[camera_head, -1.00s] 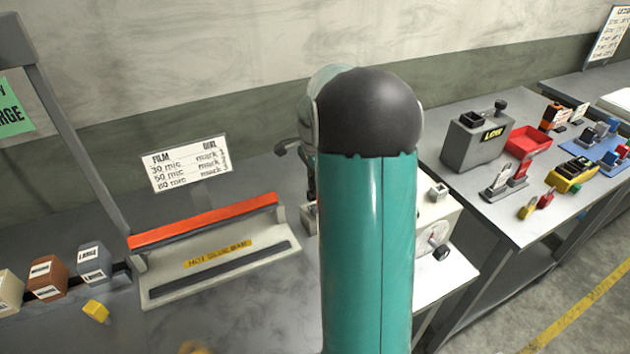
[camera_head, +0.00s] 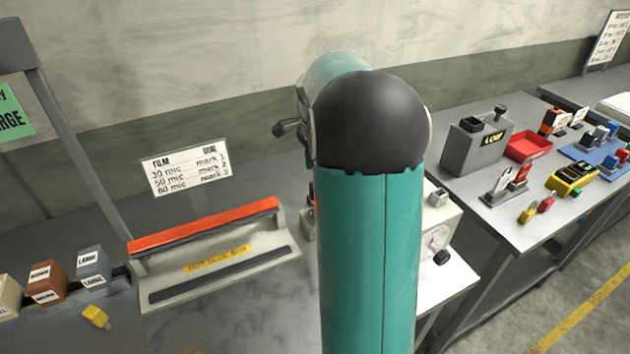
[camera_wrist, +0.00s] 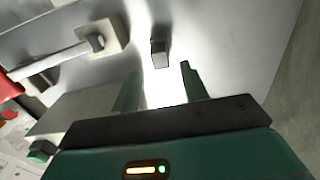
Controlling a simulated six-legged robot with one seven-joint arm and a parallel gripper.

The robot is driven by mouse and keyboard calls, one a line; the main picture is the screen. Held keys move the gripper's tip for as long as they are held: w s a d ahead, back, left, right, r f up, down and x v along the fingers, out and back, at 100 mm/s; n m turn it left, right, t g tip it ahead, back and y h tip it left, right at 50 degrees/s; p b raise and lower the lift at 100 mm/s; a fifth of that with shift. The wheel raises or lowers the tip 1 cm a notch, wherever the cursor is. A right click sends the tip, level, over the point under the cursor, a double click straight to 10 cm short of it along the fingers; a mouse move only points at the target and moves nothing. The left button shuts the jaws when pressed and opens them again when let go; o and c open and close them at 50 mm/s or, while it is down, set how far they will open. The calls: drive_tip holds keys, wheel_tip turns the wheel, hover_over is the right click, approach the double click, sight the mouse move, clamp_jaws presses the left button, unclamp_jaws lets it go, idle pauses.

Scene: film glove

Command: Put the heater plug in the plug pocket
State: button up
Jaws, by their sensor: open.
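My gripper (camera_wrist: 161,72) is open and empty in the wrist view, its two green fingers apart. A small dark grey block (camera_wrist: 160,50) stands just beyond the fingertips, roughly in line with the gap. It may be the heater plug, but I cannot tell for sure. Left of it is a beige block (camera_wrist: 113,37) with a dark piece at the end of a grey bar (camera_wrist: 55,60). I cannot tell whether this is the plug pocket.
A film sealer with an orange bar (camera_head: 205,226) lies left of my arm, with a film sign (camera_head: 186,168) behind it. A white box with a dial (camera_head: 435,240) stands right. A grey box (camera_head: 478,145) and red tray (camera_head: 528,146) stand on the right bench.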

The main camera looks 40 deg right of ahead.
wheel_tip(320, 180, up, 5)
drive_tip(key=shift+r, duration=0.2)
idle(0.6)
